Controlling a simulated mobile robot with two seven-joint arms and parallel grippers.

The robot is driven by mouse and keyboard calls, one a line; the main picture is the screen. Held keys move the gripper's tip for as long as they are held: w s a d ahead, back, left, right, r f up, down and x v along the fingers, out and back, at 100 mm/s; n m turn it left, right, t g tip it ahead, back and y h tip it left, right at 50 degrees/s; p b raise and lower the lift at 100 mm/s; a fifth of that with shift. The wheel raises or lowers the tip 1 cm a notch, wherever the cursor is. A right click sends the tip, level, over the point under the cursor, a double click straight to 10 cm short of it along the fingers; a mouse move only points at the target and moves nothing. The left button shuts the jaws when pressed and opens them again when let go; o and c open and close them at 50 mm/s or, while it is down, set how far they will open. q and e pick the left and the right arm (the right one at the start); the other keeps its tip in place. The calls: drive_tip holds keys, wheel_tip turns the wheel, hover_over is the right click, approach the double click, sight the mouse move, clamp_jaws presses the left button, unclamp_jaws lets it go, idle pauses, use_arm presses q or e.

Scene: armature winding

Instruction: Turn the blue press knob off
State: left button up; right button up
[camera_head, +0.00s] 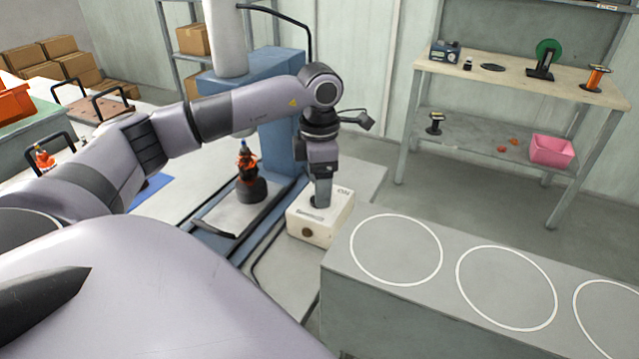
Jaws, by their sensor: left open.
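The blue press (283,125) stands in the middle, with a white column above it. A cream control box (335,215) sits on the floor plate beside its base. A dark brown round knob (307,232) shows on the box's front face. My left gripper (320,200) points down at the top of the box, its fingers at or just above a dark spot there. It is open; the fingers hide what lies under them, and I cannot tell whether they touch it. My right gripper is not in view.
An orange and black armature (246,165) stands on a dark round base at the press. A grey bench (450,226) with white circles is close at the right of the box. A shelf table (520,75) with spools and a pink bin (552,150) stands behind.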

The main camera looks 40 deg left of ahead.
use_arm(q)
wheel_tip(320, 180, up, 6)
drive_tip(key=shift+r, duration=0.2)
drive_tip(key=shift+s, duration=0.1)
idle(0.6)
